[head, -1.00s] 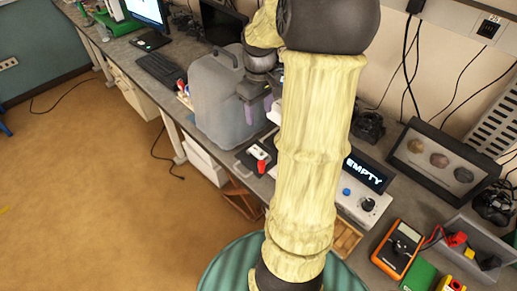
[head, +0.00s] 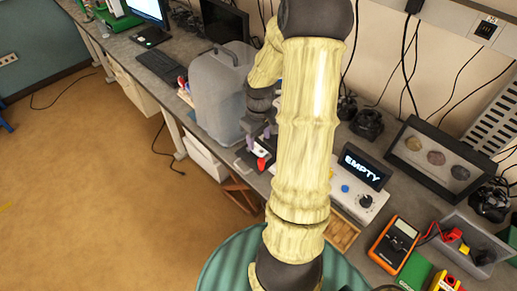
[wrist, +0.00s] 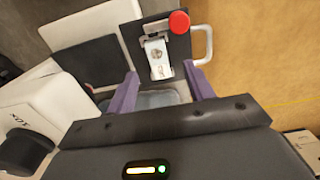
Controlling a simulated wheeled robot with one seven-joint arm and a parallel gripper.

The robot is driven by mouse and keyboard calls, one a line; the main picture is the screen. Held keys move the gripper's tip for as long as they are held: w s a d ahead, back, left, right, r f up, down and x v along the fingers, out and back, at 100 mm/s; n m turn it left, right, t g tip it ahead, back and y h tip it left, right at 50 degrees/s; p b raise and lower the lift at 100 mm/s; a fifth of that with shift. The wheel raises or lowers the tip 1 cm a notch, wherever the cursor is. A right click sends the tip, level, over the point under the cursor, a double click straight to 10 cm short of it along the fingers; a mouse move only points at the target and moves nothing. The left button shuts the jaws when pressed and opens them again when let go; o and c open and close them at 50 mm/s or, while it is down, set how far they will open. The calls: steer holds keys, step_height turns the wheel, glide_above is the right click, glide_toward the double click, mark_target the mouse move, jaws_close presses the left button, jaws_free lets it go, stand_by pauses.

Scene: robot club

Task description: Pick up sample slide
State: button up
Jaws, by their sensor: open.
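I cannot surely make out the sample slide in either view. In the wrist view a small pale metal piece (wrist: 158,58) with dark markings lies on a dark plate, beside a round red knob (wrist: 179,22). The red part also shows in the head view (head: 261,164), below my gripper (head: 262,138). In the wrist view the two purple fingers of my gripper (wrist: 161,80) are apart, with the metal piece just beyond and between their tips. Nothing is held. A pale translucent surface (wrist: 158,98) shows between the fingers.
A large grey translucent case (head: 215,95) stands just left of my gripper. A device with an "EMPTY" display (head: 363,170) is to the right. A display box (head: 435,158) and an orange multimeter (head: 395,245) stand farther right. A pale handle (wrist: 203,45) flanks the plate.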

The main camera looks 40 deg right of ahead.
mark_target(260, 150)
stand_by(0.3)
steer(key=shift+d+f+p, duration=0.15)
steer(key=shift+f+p, duration=0.7)
steer(key=shift+f, duration=1.8)
steer(key=shift+c, duration=0.4)
steer(key=c, duration=1)
